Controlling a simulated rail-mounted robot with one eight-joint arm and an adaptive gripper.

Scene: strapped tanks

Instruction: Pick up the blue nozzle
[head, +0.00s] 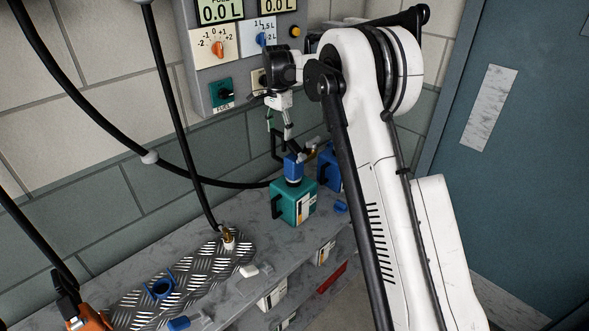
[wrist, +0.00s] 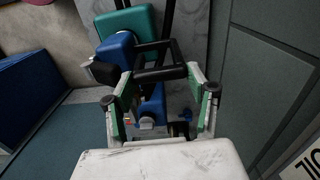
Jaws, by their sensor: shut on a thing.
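The blue nozzle (head: 293,167), with a black loop handle, is upright at the top of the teal tank (head: 293,203). Whether its lower end is inside the tank opening is not clear. My gripper (head: 288,137) reaches down from above and is shut on the blue nozzle. In the wrist view, the green-padded fingers of my gripper (wrist: 160,92) stand on either side of the blue nozzle (wrist: 153,107). The teal tank (wrist: 130,20) lies beyond it there. The exact finger contact is partly hidden.
A blue tank (head: 328,173) stands right behind the teal one, partly behind my arm. A treaded plate (head: 205,272) with a blue ring holder (head: 160,288) is at left. Black hoses hang at left. A control panel (head: 222,60) is on the wall; a door (head: 520,150) is at right.

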